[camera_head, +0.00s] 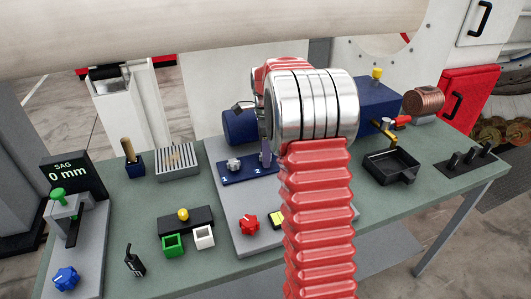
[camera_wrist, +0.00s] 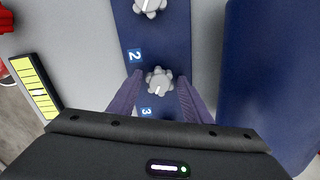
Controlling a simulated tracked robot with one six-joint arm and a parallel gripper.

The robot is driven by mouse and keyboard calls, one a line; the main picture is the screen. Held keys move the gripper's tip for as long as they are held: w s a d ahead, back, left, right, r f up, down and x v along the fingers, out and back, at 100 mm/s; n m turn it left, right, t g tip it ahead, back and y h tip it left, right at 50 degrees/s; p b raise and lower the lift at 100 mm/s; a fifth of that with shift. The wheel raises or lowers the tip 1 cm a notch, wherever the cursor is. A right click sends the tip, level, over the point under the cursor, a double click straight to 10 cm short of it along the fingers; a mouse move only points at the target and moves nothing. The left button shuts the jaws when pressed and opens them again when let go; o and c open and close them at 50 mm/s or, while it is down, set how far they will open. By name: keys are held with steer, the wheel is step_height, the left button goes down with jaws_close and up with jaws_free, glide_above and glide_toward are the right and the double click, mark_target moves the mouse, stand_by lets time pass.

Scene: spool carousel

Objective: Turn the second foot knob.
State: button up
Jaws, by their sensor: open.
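The row of foot knobs sits on a blue strip (camera_head: 238,174) with white number labels. In the wrist view, a grey lobed knob (camera_wrist: 159,80) with a pale pointer line lies between the two fingers of my gripper (camera_wrist: 160,78). It is the second knob, with the label 2 (camera_wrist: 135,55) beside it. A small gap shows on each side, so the fingers look apart from the knob. The first knob (camera_head: 233,164) is at the left of the strip and shows at the top of the wrist view (camera_wrist: 150,6). My arm hides the rest of the row in the head view.
A dark blue body (camera_wrist: 268,80) stands close by the right finger. A yellow scale (camera_wrist: 35,88) and a red knob (camera_head: 249,223) lie on the near side of the grey plate. A black tray (camera_head: 390,167) is to the right. A large pale roll (camera_head: 180,35) hangs above.

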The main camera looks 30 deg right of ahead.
steer(key=shift+c, duration=0.3)
steer(key=c, duration=1)
